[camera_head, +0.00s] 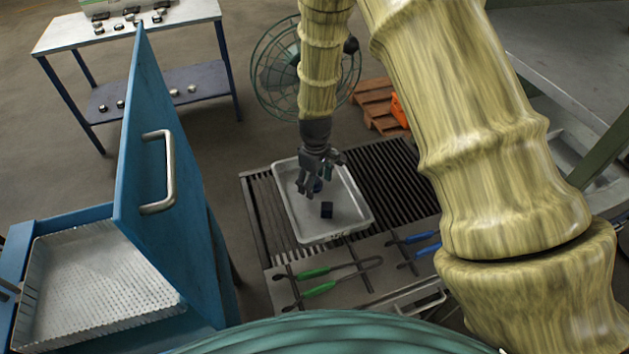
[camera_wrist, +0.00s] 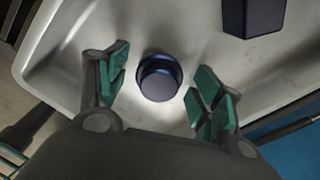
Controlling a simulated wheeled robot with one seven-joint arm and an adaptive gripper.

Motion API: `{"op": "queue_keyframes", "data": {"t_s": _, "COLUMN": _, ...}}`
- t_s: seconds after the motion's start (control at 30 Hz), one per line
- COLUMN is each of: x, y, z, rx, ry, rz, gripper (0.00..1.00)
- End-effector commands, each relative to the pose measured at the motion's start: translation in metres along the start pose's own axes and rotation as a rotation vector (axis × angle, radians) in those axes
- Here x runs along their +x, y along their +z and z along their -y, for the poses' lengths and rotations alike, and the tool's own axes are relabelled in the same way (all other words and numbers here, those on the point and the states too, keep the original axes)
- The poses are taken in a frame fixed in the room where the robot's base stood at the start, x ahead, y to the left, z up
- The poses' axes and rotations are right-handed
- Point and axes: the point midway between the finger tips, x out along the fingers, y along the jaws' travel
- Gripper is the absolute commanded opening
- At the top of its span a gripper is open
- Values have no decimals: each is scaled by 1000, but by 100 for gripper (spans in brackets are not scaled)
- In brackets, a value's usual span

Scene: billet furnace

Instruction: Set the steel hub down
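The steel hub (camera_wrist: 159,78), a dark blue-grey round piece, stands in the pale metal tray (camera_head: 357,221). In the wrist view it is between the two green-padded fingers of my gripper (camera_wrist: 158,84), with a visible gap on both sides. My gripper is open and holds nothing. In the head view my gripper (camera_head: 318,178) reaches down into the tray from above, and the hub (camera_head: 318,186) is partly hidden by the fingers.
A dark block (camera_head: 327,209) lies in the tray near the hub. The tray rests on a slatted rack (camera_head: 398,180). Green-handled tongs (camera_head: 318,272) and blue-handled tongs (camera_head: 418,237) lie in front. A blue furnace door (camera_head: 165,230) stands open at left. A fan (camera_head: 275,70) stands behind.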

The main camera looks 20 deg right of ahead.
Motion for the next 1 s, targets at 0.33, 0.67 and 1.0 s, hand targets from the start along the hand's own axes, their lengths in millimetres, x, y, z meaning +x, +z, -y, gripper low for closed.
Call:
{"op": "queue_keyframes", "data": {"t_s": 0.33, "x": -6, "y": 0, "z": 0, "rx": 0, "ry": 0, "rz": 0, "gripper": 67}}
{"op": "queue_keyframes", "data": {"t_s": 0.67, "x": -41, "y": -1, "z": -1, "rx": 0, "ry": 2, "rz": -2, "gripper": 67}}
{"op": "queue_keyframes", "data": {"t_s": 1.0, "x": -83, "y": -1, "z": -1, "rx": 1, "ry": 1, "rz": -2, "gripper": 67}}
